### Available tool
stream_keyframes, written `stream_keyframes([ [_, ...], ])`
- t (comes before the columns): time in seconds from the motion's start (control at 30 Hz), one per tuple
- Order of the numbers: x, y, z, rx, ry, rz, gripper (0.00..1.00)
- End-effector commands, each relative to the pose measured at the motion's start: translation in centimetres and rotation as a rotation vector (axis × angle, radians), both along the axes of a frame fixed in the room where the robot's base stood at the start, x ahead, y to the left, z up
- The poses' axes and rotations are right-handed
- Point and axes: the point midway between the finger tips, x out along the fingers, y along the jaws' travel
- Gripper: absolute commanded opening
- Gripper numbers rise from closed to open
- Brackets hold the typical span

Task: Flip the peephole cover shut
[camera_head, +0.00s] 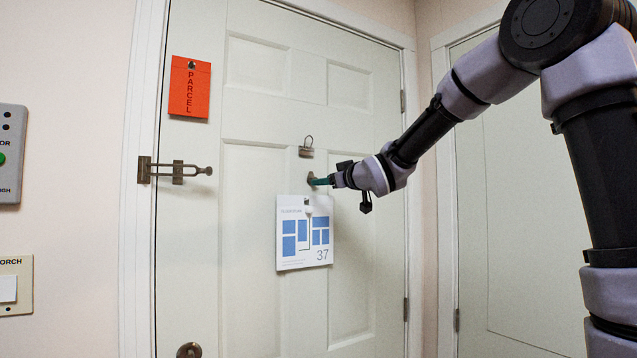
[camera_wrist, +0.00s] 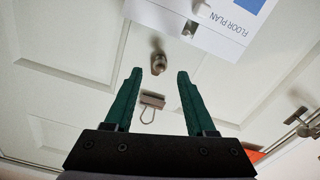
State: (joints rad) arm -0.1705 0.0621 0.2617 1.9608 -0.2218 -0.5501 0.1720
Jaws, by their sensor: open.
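The peephole (camera_head: 310,177) is a small round metal fitting on the white door, and my gripper (camera_head: 320,180) is right at it from the right. In the wrist view the peephole (camera_wrist: 159,65) lies just beyond and between the tips of my open, empty green fingers (camera_wrist: 160,74). Its cover is too small and blurred to tell apart from the fitting, so I cannot tell its position. In the head view my fingers partly hide the peephole. I cannot tell whether a finger touches it.
A metal clip with a wire loop (camera_head: 306,150) is just above the peephole; it also shows in the wrist view (camera_wrist: 152,101). A floor plan sheet (camera_head: 304,250) hangs just below. A door latch (camera_head: 178,171) and orange parcel tag (camera_head: 189,90) are farther left.

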Motion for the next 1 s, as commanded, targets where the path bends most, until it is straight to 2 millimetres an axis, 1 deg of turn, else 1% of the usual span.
stream_keyframes([
  [0.03,-1.0,-0.7,0.1,-0.002,-0.002,-0.002,0.56],
  [0.1,-2.0,-1.4,0.1,-0.002,-0.003,-0.002,0.56],
  [0.2,-3.3,-2.2,0.1,-0.001,-0.002,-0.001,0.56],
  [0.3,-4.1,-2.8,0.1,-0.001,-0.002,0.0,0.56],
  [0.47,-4.6,-3.1,-0.1,0.0,0.0,0.0,0.56],
  [0.87,-4.6,-3.1,0.0,0.0,0.0,0.0,0.56],
  [0.93,-4.6,-3.4,0.0,0.0,0.006,-0.009,0.56],
  [0.97,-4.7,-3.8,-0.1,0.0,0.013,-0.02,0.56],
  [1.0,-4.9,-4.7,-0.1,0.0,0.031,-0.044,0.56],
])
